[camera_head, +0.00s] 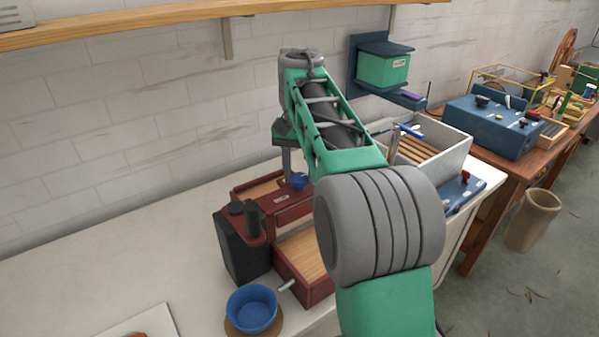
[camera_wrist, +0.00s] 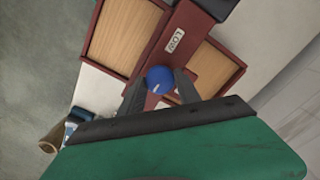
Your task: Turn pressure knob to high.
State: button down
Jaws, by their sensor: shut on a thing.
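The pressure knob is a small blue knob (camera_head: 299,181) on the dark red wooden device (camera_head: 268,201) on the white table. In the wrist view the round blue knob (camera_wrist: 160,79) has a pale pointer mark and sits on the red bar, close to a label reading "LOW" (camera_wrist: 175,41). My gripper (camera_wrist: 160,84) is shut on the knob, with one dark finger on each side. In the head view my gripper (camera_head: 291,178) points down at the device, its fingers partly hard to make out. The pointer's exact direction is too small to be sure of.
A blue bowl (camera_head: 252,308) on a round wooden coaster stands in front of the device. A white sink (camera_head: 430,148) with wooden slats and a blue box (camera_head: 490,127) are to the right. A wooden shelf (camera_head: 150,17) runs above. The table left of the device is mostly clear.

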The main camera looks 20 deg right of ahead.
aim_at(300, 177)
jog(key=c, duration=0.9)
grip_release()
jog(key=shift+o, duration=0.2)
notch_tip(300, 177, up, 8)
jog(key=p, duration=0.7)
jog(key=shift+f, duration=0.1)
